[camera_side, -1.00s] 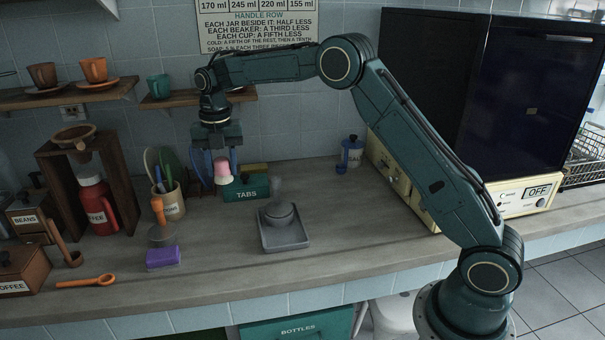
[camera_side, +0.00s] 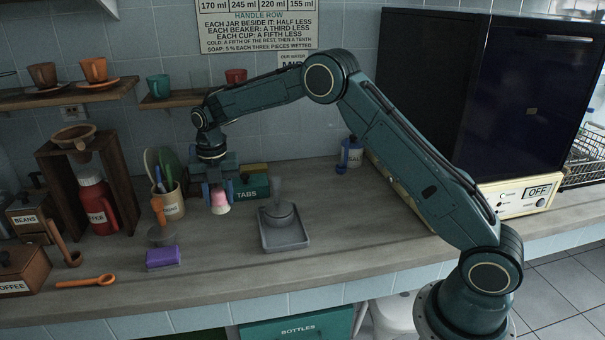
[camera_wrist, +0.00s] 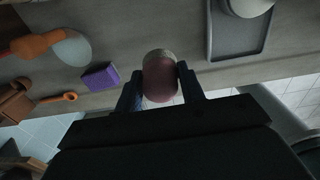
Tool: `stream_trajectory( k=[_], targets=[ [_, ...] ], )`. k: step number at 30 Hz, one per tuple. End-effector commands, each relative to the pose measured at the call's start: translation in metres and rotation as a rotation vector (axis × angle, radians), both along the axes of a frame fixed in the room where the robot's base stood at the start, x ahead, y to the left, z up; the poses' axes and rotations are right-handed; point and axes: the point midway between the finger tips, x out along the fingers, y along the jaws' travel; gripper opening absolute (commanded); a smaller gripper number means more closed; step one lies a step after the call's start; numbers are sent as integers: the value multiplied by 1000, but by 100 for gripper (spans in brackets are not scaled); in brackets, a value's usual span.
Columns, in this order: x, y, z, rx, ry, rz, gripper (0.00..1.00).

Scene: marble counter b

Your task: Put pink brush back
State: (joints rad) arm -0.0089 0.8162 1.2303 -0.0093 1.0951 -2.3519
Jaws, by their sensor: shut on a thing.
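The pink brush (camera_side: 220,204) is between the fingers of my gripper (camera_side: 218,196), which is shut on it. In the wrist view the pink brush (camera_wrist: 160,82) shows between the two fingertips of my gripper (camera_wrist: 160,88), dark pink with a greyish far end.
The TABS box (camera_side: 250,187) stands just behind my gripper. A crock of utensils (camera_side: 171,206), an orange-handled brush (camera_side: 158,209) and a purple sponge (camera_side: 163,258) lie to the left. A grey tray (camera_side: 284,241) holding a round grey item is to the right.

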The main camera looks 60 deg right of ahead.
Motion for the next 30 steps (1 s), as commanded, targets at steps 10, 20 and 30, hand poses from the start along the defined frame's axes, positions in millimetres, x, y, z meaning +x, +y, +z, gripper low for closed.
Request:
stream_trajectory(
  k=[10,20,30],
  targets=[
    [0,0,-59,1,1,0,14],
    [0,0,-69,0,-1,0,14],
    [0,0,-100,1,1,0,14]
  ],
)
